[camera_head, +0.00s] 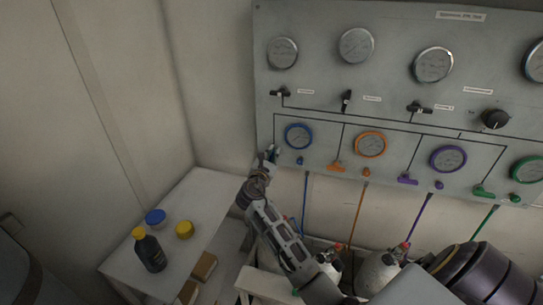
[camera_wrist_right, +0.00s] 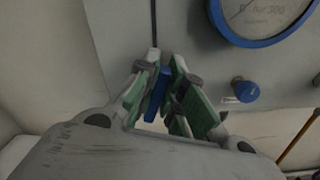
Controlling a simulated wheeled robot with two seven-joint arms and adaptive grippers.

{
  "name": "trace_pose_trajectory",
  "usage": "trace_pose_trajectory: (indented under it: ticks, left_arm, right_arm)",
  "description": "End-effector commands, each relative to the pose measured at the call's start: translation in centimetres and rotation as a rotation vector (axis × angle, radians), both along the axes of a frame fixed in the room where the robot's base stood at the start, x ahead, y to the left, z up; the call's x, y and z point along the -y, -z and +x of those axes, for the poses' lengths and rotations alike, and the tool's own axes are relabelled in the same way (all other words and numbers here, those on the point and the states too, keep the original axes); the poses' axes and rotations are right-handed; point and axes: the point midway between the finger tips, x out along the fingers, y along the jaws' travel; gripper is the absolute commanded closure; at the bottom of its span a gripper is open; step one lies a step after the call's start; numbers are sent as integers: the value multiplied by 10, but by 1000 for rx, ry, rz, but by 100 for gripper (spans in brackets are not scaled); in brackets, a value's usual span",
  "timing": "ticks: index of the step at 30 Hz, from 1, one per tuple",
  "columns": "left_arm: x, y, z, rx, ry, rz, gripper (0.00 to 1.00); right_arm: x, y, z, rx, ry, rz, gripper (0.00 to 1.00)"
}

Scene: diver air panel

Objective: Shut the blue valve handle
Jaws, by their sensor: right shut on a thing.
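The blue valve handle (camera_wrist_right: 157,92) stands between the green pads of my right gripper (camera_wrist_right: 162,98) in the right wrist view. It looks upright there, roughly in line with the dark pipe line above it. In the head view my right gripper (camera_head: 269,156) is at the lower left edge of the grey panel (camera_head: 400,90), left of and below the blue-rimmed gauge (camera_head: 298,137), and is shut on the handle. The gripper hides most of the handle in that view. My left gripper is not in view.
A small blue knob (camera_head: 299,161) sits right of the handle. Orange (camera_head: 336,167), purple (camera_head: 407,180) and green (camera_head: 483,192) handles follow along the panel. A white table (camera_head: 205,205) at left carries a dark bottle (camera_head: 150,253) and lids. Gas cylinders (camera_head: 377,270) stand below.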

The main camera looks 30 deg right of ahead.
Motion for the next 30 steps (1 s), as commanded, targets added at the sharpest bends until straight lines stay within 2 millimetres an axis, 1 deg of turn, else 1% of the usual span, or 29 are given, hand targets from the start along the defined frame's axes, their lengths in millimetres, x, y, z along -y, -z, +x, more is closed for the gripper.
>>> trace_pose_trajectory:
  ticks: [14,25,30]
  left_arm:
    - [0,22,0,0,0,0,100]
    - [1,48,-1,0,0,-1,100]
    - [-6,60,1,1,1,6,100]
  right_arm:
    - [4,5,-5,315,0,267,100]
    - [6,11,-7,569,1,483,100]
    - [7,13,-8,674,1,574,100]
